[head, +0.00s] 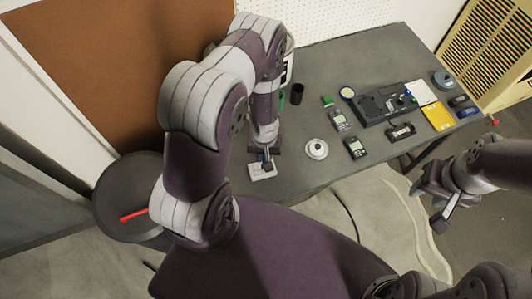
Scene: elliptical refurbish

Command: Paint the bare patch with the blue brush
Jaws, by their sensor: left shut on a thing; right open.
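My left gripper (264,152) reaches down at the table's near left part. It is shut on a small dark thing, mostly hidden by the jaws; I cannot tell whether it is the blue brush. Just below it, a small pale block (258,173) lies on the grey table (345,65) near the front edge; I cannot tell whether they touch. The bare patch cannot be made out. My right gripper (438,200) is open and empty, off the table's front edge at the right.
A white round lidded thing (316,149) stands right of the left gripper. Dark meters (356,148), a black fixture (384,104), a yellow pad (438,116) and a dark cup (297,95) stand farther off. A round stool (115,205) bears a red stick (134,215).

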